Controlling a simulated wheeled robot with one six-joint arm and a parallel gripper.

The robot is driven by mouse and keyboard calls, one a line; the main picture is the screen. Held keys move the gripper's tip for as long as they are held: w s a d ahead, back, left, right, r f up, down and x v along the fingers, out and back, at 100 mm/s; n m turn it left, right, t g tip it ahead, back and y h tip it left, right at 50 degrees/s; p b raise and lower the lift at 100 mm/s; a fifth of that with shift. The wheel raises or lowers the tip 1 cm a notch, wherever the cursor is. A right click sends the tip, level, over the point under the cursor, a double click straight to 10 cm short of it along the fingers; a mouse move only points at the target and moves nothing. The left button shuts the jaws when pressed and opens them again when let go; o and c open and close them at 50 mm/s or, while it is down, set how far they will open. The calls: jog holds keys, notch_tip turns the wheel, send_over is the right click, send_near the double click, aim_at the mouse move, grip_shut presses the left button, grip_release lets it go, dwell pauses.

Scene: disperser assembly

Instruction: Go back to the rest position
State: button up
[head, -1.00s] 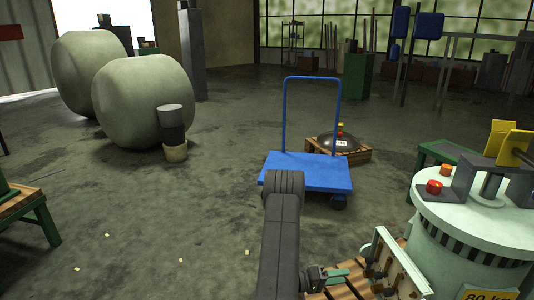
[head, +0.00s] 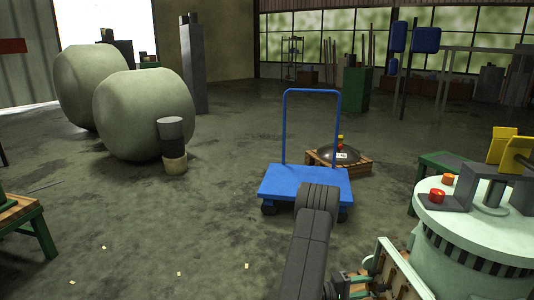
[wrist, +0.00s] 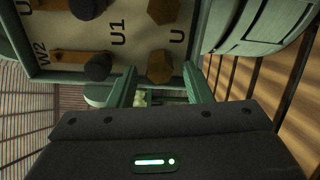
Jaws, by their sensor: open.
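My gripper (wrist: 162,82) is open in the wrist view, with its two green fingers apart and nothing seen held between them. The fingertips are close to the open terminal box (wrist: 62,75), which shows the letters U1, U and W2 and several dark and brass-coloured studs. I cannot tell whether the fingers touch the box. In the head view my arm reaches down at the lower middle, and my gripper is small and partly cut off at the bottom edge, beside the terminal box (head: 405,268) on the pale green machine (head: 465,235).
A blue trolley (head: 300,182) stands ahead, with a dark domed part (head: 338,154) on a pallet behind it. Two large pale green rounded tanks (head: 145,110) stand at the left. A wooden bench (head: 18,212) is at the left edge. The floor between is mostly clear.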

jog(key=n, duration=0.6)
jog(key=n+p, duration=0.1)
jog(key=n, duration=0.2)
jog(key=shift+n, duration=0.3)
jog(key=shift+s+f+n+p, duration=0.1)
jog(key=shift+n+p, duration=0.55)
jog(key=shift+n, duration=0.15)
jog(key=shift+a+f, duration=0.1)
